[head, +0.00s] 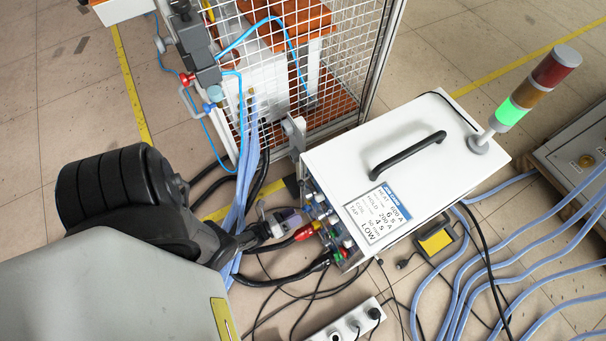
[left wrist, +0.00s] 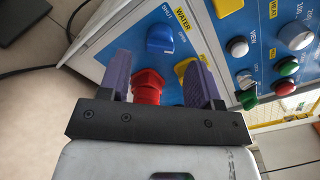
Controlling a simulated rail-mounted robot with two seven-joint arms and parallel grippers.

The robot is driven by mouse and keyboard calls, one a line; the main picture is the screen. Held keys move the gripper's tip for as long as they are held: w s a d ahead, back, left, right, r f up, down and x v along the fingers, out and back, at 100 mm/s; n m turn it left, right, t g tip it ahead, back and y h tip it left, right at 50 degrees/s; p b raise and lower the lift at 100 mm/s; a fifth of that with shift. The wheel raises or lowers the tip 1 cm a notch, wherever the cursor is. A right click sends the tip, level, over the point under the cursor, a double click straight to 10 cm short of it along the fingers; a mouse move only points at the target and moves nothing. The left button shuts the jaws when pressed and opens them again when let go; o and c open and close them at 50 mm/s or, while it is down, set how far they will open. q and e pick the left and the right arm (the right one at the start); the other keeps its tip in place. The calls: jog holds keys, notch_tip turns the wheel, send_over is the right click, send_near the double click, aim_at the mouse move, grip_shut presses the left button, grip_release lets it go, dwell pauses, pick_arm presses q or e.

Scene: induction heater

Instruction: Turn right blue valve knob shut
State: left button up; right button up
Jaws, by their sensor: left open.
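A blue valve knob (left wrist: 160,39) sits on the blue front panel of the white heater box (head: 400,165), between the printed words SHUT and OPEN beside a WATER label. I cannot tell which word it points to. My left gripper (head: 290,222) is at this panel in the head view. In the left wrist view its purple fingers (left wrist: 160,80) are open, with a red knob (left wrist: 148,84) showing between them; contact is unclear. The blue knob is beyond the fingertips, apart from them. Another blue knob (head: 215,93) is on the piping by the cage. My right gripper is not in view.
White and green buttons (left wrist: 239,48) and a yellow label crowd the panel beside my fingers. A wire cage (head: 330,60) stands behind the box. Blue hoses (head: 470,260), black cables and a power strip (head: 350,322) lie on the floor. A signal tower (head: 525,95) shows green.

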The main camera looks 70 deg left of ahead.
aim_at(303, 210)
pick_arm(q)
jog(key=shift+w+a, duration=0.15)
jog(key=shift+w, duration=0.95)
jog(key=shift+w+a, duration=0.15)
jog(key=shift+w, duration=0.95)
jog(key=shift+c, duration=0.5)
jog(key=c, duration=0.8)
